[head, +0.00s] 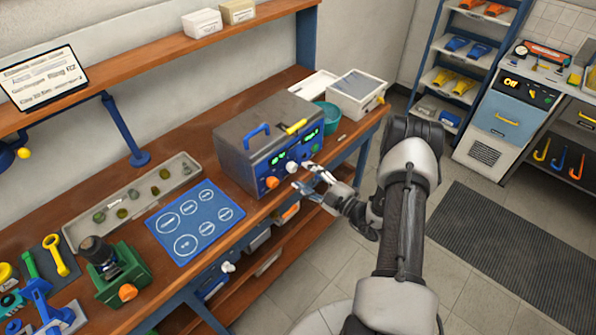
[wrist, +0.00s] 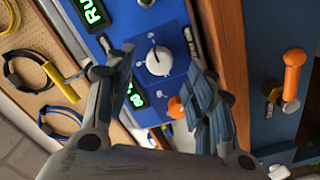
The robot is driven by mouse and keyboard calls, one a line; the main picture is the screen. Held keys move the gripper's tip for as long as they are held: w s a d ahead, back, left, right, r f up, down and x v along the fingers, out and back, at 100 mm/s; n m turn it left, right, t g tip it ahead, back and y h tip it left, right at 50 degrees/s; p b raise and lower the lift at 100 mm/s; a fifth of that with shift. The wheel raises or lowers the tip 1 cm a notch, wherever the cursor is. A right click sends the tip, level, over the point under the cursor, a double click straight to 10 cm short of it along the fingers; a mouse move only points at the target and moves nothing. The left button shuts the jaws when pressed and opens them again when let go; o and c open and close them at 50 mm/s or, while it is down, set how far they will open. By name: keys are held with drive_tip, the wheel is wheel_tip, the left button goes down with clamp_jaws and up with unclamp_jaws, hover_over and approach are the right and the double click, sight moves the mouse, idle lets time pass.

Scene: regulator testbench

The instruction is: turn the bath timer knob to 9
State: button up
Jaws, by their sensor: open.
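A white round knob (wrist: 158,60) with a dark pointer mark is on the blue front panel (wrist: 140,30) of a grey test box (head: 255,135). The marks around the knob are too small to read, so I cannot tell its setting. My gripper (head: 304,177) is in front of this panel. In the wrist view its fingers are open, one on each side of the white knob, with nothing held. I cannot tell whether a finger touches the knob.
An orange knob (wrist: 176,107) is beside the right finger, and green displays (wrist: 92,12) light the panel. The box stands on a wooden bench with a blue mat (head: 195,222) and a green vise-like fixture (head: 118,275). The floor in front is clear.

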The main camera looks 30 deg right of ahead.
drive_tip(key=v, duration=0.7)
drive_tip(key=shift+s, duration=0.2)
